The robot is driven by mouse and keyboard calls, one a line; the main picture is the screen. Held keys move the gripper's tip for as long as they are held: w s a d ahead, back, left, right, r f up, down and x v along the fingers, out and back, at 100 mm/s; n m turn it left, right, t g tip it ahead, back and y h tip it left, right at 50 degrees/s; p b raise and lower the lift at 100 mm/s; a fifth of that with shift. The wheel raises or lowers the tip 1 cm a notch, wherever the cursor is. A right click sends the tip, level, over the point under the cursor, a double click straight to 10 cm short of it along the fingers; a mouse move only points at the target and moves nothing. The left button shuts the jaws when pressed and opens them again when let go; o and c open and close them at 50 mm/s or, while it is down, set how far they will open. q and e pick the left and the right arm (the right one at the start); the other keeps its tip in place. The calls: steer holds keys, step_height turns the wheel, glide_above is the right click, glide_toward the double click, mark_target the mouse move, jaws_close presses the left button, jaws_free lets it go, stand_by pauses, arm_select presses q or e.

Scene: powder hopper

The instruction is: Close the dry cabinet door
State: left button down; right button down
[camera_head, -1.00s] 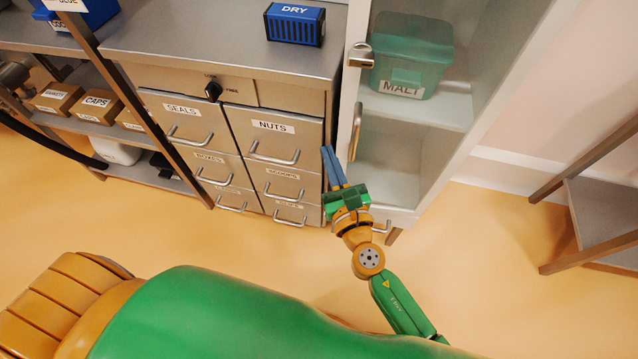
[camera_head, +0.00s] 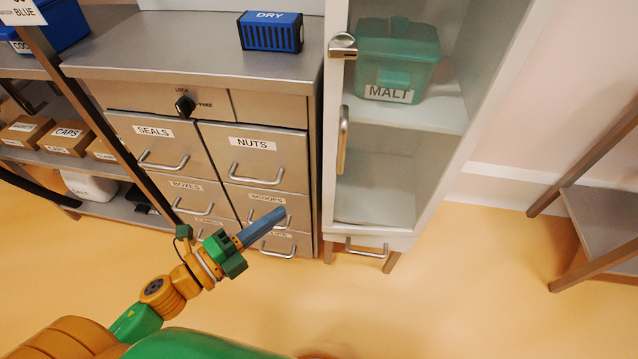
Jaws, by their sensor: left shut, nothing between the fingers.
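The tall white dry cabinet (camera_head: 483,110) stands right of the drawer unit. Its glass-fronted door (camera_head: 375,190) has a vertical metal handle (camera_head: 343,140) on the left side and a metal latch (camera_head: 343,45) above it. The door looks flush with the cabinet front; I cannot tell whether a small gap remains. A teal bin marked MALT (camera_head: 398,55) shows behind the glass on a shelf. My left gripper (camera_head: 280,213) has its blue fingers together and empty, in front of the lower drawers, left of the door and apart from it. My right gripper is not in view.
A steel drawer unit (camera_head: 215,98) with several labelled drawers carries a blue DRY box (camera_head: 271,32). A small drawer handle (camera_head: 366,247) sticks out below the door. A shelf rack (camera_head: 610,215) stands at right. Floor between (camera_head: 470,270) is clear.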

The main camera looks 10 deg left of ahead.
arm_select(q)
steer(key=shift+m+h, duration=0.5)
steer(key=x, duration=0.4)
steer(key=a+x, duration=0.1)
steer(key=x, duration=0.3)
steer(key=w+p+x, duration=0.1)
steer(key=x, duration=0.4)
steer(key=shift+w+a+r, duration=0.15)
steer(key=shift+a+r, duration=0.15)
steer(key=shift+r, duration=0.05)
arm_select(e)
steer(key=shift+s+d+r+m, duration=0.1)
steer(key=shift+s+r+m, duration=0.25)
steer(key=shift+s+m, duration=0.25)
